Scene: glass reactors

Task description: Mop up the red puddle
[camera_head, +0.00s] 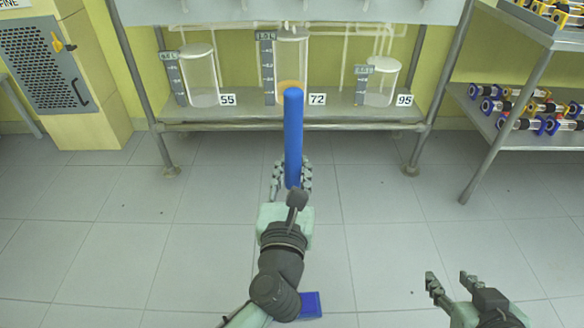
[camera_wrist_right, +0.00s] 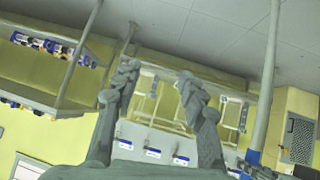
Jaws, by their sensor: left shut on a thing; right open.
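My left gripper (camera_head: 291,178) is shut on a long blue handle (camera_head: 292,130), its fingers on both sides of the lower visible part. The handle points away from me, toward the glass reactors. A flat blue piece (camera_head: 311,305) shows beside my left forearm at the bottom; my arm hides whether it joins the handle. My right gripper (camera_head: 450,279) is open and empty at the lower right, and its two spread fingers also show in the right wrist view (camera_wrist_right: 156,82). I see no red puddle; my left arm and the handle cover part of the floor.
A metal bench (camera_head: 350,113) carries glass vessels labelled 55 (camera_head: 202,80), 72 and 95 (camera_head: 381,85). Some orange shows behind the handle's far end. A shelf (camera_head: 510,130) with several small devices stands right, a yellow cabinet (camera_head: 95,120) left. The tiled floor between is mostly clear.

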